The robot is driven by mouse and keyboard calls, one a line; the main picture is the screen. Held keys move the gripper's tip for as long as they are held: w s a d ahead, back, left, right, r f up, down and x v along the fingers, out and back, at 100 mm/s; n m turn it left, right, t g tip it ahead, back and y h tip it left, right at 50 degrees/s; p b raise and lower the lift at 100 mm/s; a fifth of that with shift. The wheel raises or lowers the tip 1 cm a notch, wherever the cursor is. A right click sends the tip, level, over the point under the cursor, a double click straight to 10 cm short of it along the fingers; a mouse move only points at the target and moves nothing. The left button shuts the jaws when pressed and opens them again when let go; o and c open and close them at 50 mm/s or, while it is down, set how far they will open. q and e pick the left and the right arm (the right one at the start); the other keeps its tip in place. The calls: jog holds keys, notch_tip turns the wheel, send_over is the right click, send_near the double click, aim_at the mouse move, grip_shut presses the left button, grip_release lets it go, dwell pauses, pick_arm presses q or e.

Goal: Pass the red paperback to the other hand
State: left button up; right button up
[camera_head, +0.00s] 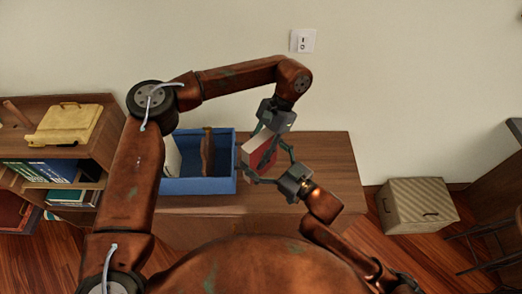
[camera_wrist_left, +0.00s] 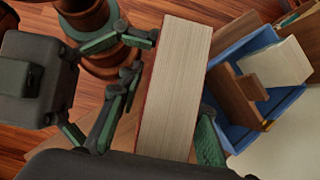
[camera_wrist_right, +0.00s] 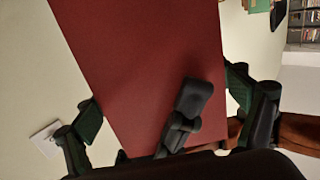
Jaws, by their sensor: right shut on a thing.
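The red paperback (camera_head: 263,154) is held in the air above the wooden cabinet, between my two grippers. My right gripper (camera_head: 268,168) is shut on it from the lower right; in the right wrist view its fingers press both side edges of the red cover (camera_wrist_right: 135,60). My left gripper (camera_head: 273,140) reaches down from above with its fingers on either side of the book. In the left wrist view the pale page edge (camera_wrist_left: 175,85) lies between those fingers, with a gap at the left finger, so it looks open.
A blue bin (camera_head: 205,184) with a pale book and a brown piece in it stands on the cabinet (camera_head: 320,160). A low bookshelf (camera_head: 100,150) with a yellow case (camera_head: 65,125) is at the left. A ribbed box (camera_head: 415,205) stands on the floor at the right.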

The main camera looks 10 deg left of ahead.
pick_arm(q)
jog(key=o, duration=0.3)
jog(key=shift+a, duration=0.1)
